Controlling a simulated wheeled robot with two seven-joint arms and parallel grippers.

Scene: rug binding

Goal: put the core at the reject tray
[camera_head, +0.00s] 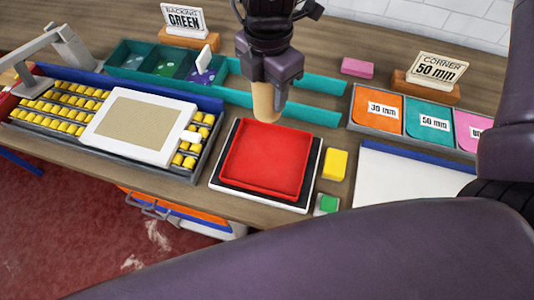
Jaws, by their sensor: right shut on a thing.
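The core, a tan cylinder (265,103), is upright between the fingers of my right gripper (267,86), which is shut on it. The gripper comes down from the top of the head view. The core's lower end shows over the back edge of a red square tray (265,160), which looks like the reject tray. I cannot tell whether the core touches the tray or hangs above it. The red tray is empty and sits on a black-and-white base (222,182). My left gripper is not in view.
Left is a roller bed with yellow rollers (62,102) and a white framed panel (140,123). Behind are teal bins (125,56) and a "GREEN" sign (184,20). Right are a yellow block (335,163), a green block (328,203) and labelled bins (377,109). My dark arm covers the lower right.

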